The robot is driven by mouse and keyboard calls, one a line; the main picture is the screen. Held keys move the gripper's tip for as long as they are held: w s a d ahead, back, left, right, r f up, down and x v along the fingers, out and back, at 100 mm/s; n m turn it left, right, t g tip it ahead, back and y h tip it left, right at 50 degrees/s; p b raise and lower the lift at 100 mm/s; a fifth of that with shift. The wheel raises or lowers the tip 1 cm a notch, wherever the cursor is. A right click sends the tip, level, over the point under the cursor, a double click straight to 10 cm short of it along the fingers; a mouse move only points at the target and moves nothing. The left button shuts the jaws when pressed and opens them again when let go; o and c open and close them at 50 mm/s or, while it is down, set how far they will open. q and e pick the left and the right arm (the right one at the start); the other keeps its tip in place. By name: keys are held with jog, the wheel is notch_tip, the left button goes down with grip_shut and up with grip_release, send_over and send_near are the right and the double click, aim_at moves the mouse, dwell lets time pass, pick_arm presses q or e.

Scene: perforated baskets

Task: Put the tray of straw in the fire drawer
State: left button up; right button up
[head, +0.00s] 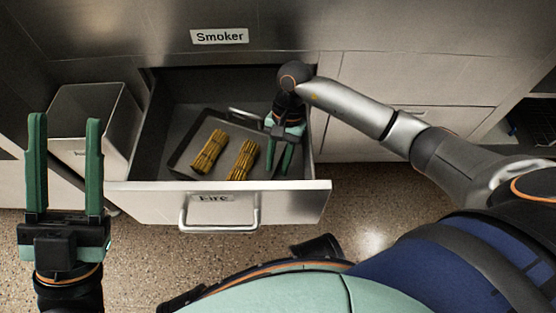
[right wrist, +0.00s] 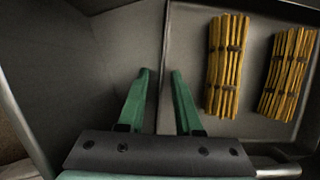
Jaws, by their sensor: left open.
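The grey metal tray (head: 226,160) sits inside the pulled-out drawer labelled Fire (head: 275,203). Two yellow straw bundles lie side by side in it, a left bundle (head: 209,151) and a right bundle (head: 243,160). My right gripper (head: 279,165) points down into the drawer at the tray's right side. In the right wrist view, its open fingers (right wrist: 161,72) stand on either side of the tray's wall, with gaps visible. The tray (right wrist: 257,50) shows there with both bundles. My left gripper (head: 66,120) is open and empty, left of the drawer.
A panel labelled Smoker (head: 219,36) is above the drawer. A metal bin (head: 98,100) stands left of the drawer, behind my left gripper. The drawer's handle (head: 219,228) sticks out at the front. Closed white cabinets (head: 400,80) are on the right. Speckled floor lies in front.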

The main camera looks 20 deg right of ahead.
jog(key=p+v, duration=0.4)
jog(key=v, duration=0.8)
dwell(1.0)
